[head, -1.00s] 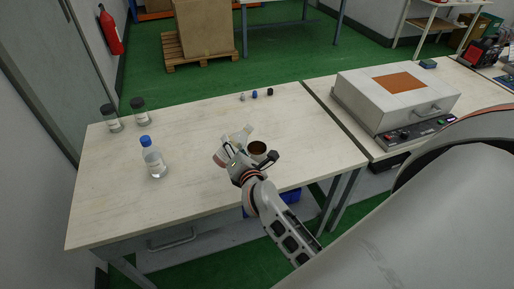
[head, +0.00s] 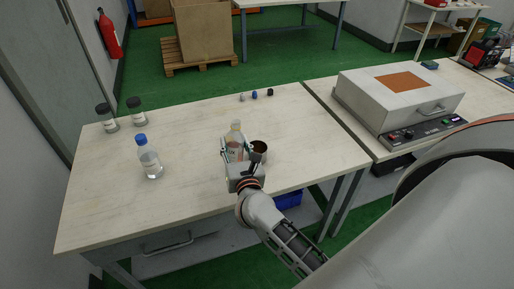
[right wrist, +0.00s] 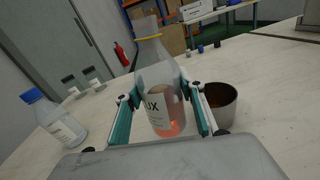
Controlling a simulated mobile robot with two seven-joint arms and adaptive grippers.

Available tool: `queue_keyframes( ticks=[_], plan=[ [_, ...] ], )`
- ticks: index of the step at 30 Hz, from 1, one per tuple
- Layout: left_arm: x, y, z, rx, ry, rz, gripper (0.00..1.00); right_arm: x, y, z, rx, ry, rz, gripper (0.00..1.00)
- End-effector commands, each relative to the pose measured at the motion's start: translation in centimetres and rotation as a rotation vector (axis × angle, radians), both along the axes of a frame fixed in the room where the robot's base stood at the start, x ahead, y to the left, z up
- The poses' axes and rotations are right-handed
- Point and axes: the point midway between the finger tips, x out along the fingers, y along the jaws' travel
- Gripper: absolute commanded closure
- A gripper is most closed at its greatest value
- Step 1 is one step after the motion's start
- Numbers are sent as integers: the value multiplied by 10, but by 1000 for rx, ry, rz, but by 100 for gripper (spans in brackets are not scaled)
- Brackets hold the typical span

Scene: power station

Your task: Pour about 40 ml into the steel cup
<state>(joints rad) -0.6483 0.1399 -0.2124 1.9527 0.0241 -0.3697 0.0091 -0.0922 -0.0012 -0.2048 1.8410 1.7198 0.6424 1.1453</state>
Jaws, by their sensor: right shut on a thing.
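My right gripper (head: 237,155) is shut on a clear bottle (head: 237,129) with an open, uncapped-looking neck. In the right wrist view the bottle (right wrist: 157,77) is between the two fingers, close to upright; its label ends in "UX" and a little pinkish liquid shows at the bottom. The steel cup (head: 259,147) stands just right of the bottle. In the right wrist view the cup (right wrist: 224,108) is upright beside the right finger, with a brownish interior; I cannot tell its liquid level. My left gripper is not in view.
A blue-capped bottle of clear liquid (head: 150,162) and two dark-capped jars (head: 107,118) (head: 138,112) stand on the left of the table (head: 190,205). Three small caps (head: 255,94) lie at its back edge. A grey heating box (head: 398,95) is on the right bench.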

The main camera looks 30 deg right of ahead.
Motion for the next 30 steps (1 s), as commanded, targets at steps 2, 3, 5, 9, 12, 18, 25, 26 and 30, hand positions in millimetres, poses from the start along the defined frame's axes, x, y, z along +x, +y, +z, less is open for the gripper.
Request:
queue_keyframes(
  ticks=[2, 3, 5, 9, 12, 18, 25, 26, 30],
  plan=[
    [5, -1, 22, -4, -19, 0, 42, 0, 0, 17, -28, 0, 1, 87],
    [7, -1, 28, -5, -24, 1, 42, 0, 0, 20, -43, 1, 1, 87],
    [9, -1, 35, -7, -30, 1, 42, 0, -1, 25, -61, 3, 1, 87],
    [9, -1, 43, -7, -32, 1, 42, 0, -1, 34, -92, 6, 0, 87],
    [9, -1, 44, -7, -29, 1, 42, 0, -2, 37, -108, 8, 0, 87],
    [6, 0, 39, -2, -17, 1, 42, 0, -2, 38, -119, 9, 0, 87],
    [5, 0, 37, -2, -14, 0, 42, 0, -2, 38, -118, 9, 0, 87],
    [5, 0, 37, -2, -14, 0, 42, 0, -2, 38, -118, 9, 0, 87],
    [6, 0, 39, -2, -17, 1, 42, 0, -2, 38, -117, 9, 0, 87]
  ],
)
